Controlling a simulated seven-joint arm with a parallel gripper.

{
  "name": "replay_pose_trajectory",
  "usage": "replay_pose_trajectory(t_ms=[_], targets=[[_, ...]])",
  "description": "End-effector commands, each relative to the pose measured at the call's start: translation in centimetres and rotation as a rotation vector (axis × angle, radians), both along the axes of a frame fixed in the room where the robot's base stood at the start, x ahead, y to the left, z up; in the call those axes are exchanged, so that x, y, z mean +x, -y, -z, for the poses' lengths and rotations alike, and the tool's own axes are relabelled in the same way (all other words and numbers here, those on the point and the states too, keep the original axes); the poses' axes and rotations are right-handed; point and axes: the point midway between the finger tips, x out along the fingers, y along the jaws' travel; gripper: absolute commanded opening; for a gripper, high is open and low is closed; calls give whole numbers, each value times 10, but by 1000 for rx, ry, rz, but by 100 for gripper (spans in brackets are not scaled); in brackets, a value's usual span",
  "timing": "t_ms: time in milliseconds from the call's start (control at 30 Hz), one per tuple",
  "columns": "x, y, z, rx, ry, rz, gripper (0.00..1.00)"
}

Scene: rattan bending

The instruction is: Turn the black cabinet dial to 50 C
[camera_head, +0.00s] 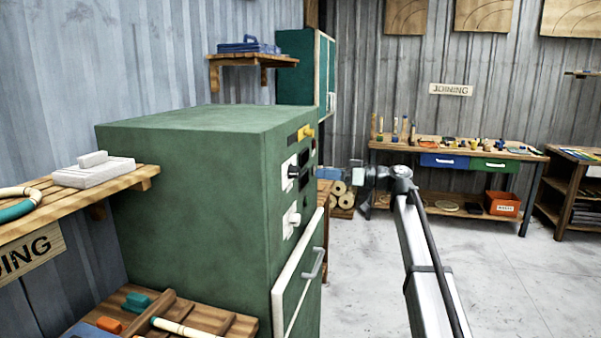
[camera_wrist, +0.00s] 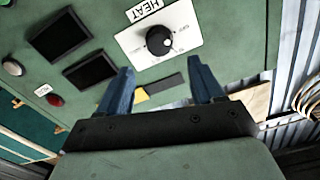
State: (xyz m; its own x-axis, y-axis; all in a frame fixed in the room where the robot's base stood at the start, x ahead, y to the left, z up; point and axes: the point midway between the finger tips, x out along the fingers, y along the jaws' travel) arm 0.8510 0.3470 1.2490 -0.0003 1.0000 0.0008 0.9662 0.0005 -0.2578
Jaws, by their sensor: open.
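The black dial (camera_wrist: 158,41) sits on a white plate (camera_wrist: 190,38) marked HEAT on the green cabinet's front. Small scale print surrounds it, but I cannot read the pointer's setting. In the head view the dial (camera_head: 293,171) shows edge-on on the cabinet (camera_head: 185,190). My gripper (camera_wrist: 161,64) is open, its two blue fingers apart and nothing between them. In the wrist view the dial appears just beyond the gap between the fingertips, with no contact visible.
A second, white knob (camera_head: 292,220) is below the dial, above a door with a grey handle (camera_head: 313,263). Dark displays (camera_wrist: 90,70) and a red button (camera_wrist: 54,100) share the panel. A workbench (camera_head: 450,153) stands behind; the floor at right is clear.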

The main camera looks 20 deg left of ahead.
Motion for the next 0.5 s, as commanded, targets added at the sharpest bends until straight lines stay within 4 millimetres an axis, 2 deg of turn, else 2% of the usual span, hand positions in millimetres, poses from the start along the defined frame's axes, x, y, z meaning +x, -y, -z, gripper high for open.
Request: replay_pose_trajectory(t_ms=[233, 500], targets=[[0, -45, 0, -1, -1, -2, 67], [0, -76, 0, 0, -1, 0, 67]])
